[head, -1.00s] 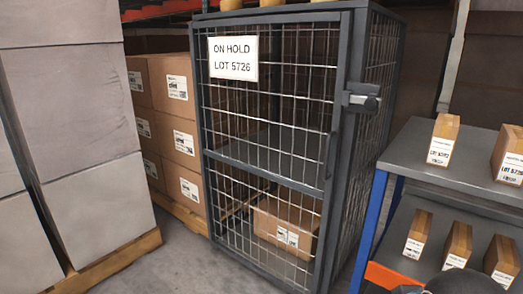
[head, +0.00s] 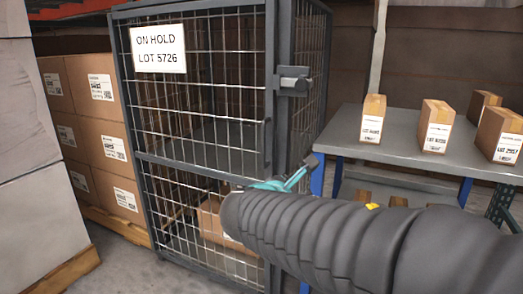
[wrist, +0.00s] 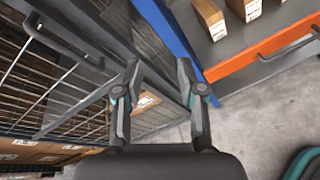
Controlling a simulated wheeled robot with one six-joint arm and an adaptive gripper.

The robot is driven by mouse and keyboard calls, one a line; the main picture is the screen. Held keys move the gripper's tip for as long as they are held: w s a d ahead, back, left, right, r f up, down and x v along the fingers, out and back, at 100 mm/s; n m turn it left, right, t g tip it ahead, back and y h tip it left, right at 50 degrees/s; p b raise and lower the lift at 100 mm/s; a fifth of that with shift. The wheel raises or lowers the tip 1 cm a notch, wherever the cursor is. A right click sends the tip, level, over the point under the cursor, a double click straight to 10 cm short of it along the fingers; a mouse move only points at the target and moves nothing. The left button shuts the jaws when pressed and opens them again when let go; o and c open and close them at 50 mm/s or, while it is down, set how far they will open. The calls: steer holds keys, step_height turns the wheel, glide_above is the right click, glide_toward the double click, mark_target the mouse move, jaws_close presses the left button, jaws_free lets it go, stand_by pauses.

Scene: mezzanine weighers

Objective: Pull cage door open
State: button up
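The mesh cage door (head: 200,158) has a dark frame and carries a sign reading "ON HOLD LOT 5726" (head: 158,49). It looks shut against the post at its right. A dark upright handle (head: 267,142) is on its right edge, and a latch block (head: 292,82) sits higher on the post. What seems to be the handle (wrist: 64,45) shows at upper left in the wrist view. My gripper (head: 308,166) is at the cage's right corner, below and right of the handle. In the wrist view my gripper (wrist: 158,72) has its fingers apart with nothing between them.
A grey bench (head: 410,160) with blue legs and small boxes stands close at the right. Its orange shelf edge (wrist: 262,52) shows in the wrist view. A carton (head: 212,218) lies inside the cage. Stacked cartons (head: 105,120) stand left. Bare floor (wrist: 262,118) lies below.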

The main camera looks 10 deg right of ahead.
mark_target(263, 144)
steer(key=w+a+r+n+t+y+b, duration=0.1)
steer(key=w+a+r+n+t, duration=0.3)
steer(key=w+a+n, duration=0.45)
steer(key=shift+n+t, duration=0.25)
steer(key=shift+t, duration=0.35)
steer(key=x, duration=0.8)
steer(key=f+x, duration=0.1)
steer(key=x, duration=0.3)
steer(key=shift+w+a, duration=0.1)
steer(key=shift+w, duration=0.2)
jaws_close()
